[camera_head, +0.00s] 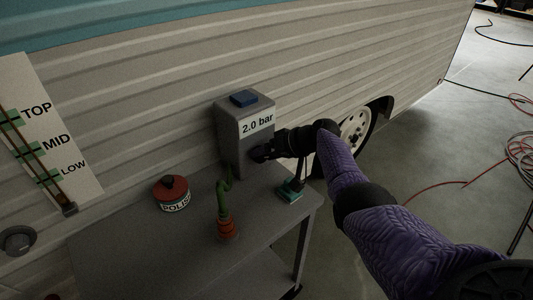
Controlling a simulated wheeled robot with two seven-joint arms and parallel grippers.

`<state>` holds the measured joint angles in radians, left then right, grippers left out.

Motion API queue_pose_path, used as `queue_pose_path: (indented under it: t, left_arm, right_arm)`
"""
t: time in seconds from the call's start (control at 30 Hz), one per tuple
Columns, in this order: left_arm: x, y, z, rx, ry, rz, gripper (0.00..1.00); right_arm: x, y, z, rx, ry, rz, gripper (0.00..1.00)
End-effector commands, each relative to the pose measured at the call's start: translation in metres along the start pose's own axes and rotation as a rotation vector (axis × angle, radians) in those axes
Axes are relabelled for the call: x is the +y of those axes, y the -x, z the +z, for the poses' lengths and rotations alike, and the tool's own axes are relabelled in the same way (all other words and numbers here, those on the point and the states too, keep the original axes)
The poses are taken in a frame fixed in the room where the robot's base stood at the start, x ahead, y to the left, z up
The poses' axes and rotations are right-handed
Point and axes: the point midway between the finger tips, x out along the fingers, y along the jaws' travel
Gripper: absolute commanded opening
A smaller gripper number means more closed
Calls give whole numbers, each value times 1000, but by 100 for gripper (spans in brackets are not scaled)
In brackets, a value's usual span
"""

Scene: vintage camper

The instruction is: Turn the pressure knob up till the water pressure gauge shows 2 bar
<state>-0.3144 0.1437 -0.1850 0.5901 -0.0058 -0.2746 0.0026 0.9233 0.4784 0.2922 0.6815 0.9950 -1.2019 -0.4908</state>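The grey gauge box (228,124) stands on the grey table against the camper wall. Its white display reads "2.0 bar" (257,123). A dark pressure knob (256,155) shows low on the box's front, partly covered by my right gripper. My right gripper (264,151) reaches in from the right with its fingertips at the knob. The dark fingers blend with the knob, so I cannot tell whether they are closed on it. My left gripper is not in view.
The grey table (150,245) also holds a red-lidded polish tin (173,194), a green pipe with an orange-red base (227,228) and a small teal-based item (290,190). A TOP/MID/LOW board (75,150) is on the left. Hoses (435,188) lie on the floor to the right.

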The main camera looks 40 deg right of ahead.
Motion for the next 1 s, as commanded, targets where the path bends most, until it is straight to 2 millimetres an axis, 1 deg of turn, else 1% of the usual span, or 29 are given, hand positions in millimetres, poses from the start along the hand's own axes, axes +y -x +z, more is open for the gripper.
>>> queue_pose_path:
  t: [0.03,0.07,0.3,0.37,0.47,0.5,0.6,0.7,0.83,1.0]
  left_arm:
    - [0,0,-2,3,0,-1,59]
    - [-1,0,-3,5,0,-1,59]
    - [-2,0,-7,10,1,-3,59]
    - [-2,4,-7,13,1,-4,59]
    - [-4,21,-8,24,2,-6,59]
    - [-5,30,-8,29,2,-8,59]
    - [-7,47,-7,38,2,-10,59]
    - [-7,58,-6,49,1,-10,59]
    - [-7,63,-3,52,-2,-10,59]
    - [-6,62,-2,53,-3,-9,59]
  right_arm:
    - [0,0,0,0,0,0,89]
    - [0,0,0,0,0,0,94]
    - [0,0,0,1,1,0,94]
    - [-1,4,-1,2,1,0,94]
    - [-4,26,-5,5,2,1,94]
    - [-6,38,-6,5,3,1,94]
    - [-6,64,-6,5,3,1,94]
    - [-4,84,-4,3,2,1,94]
    - [-2,98,-2,1,2,1,94]
    - [0,99,0,0,1,0,94]
